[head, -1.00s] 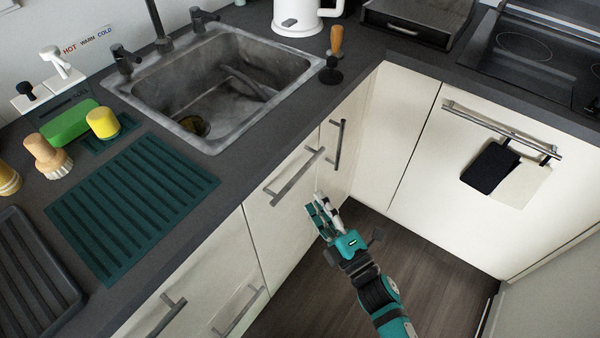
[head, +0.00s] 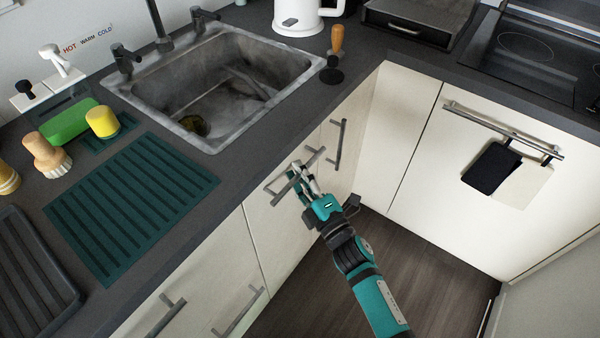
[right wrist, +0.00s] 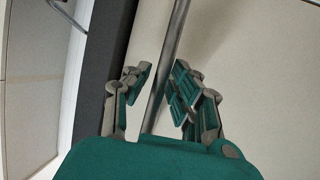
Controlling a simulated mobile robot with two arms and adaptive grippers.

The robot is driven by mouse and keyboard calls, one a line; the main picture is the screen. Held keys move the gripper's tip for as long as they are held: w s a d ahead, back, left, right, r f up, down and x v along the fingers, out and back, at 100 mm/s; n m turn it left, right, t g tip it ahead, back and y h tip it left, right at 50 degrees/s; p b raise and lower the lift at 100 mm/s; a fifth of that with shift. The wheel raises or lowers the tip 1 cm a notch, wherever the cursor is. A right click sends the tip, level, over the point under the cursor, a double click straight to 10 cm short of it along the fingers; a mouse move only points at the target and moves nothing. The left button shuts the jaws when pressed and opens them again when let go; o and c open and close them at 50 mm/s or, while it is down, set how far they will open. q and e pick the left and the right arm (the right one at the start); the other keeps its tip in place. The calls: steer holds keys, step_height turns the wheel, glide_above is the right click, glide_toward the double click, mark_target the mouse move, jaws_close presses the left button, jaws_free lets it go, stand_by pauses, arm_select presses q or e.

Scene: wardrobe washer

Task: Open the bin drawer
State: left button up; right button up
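A cream drawer front (head: 278,228) below the sink is closed, level with the fronts beside it; I take it to be the bin drawer. Its grey bar handle (head: 276,188) runs along the upper part. My right gripper (head: 301,172) is at this handle, its fingers reaching over the bar. In the right wrist view, the gripper (right wrist: 158,82) is open, with the handle bar (right wrist: 172,50) between its two fingers and gaps showing on both sides. Part of the handle is hidden behind the fingers in the head view. My left gripper is not in view.
A neighbouring cabinet handle (head: 339,145) stands close on the right. More drawer handles (head: 168,315) are at lower left. The counter (head: 225,165) edge overhangs above. Towels (head: 505,172) hang on a rail at right. The dark floor (head: 400,262) in front is clear.

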jaws_close()
steer(key=shift+d, duration=0.1)
steer(key=s+d+p, duration=0.1)
steer(key=s+d, duration=0.7)
steer(key=d, duration=0.3)
steer(key=s+d+p, duration=0.1)
steer(key=s+d, duration=0.6)
steer(key=d, duration=0.3)
steer(key=shift+s+d+p, duration=0.4)
steer(key=shift+o, duration=1.8)
jaws_free()
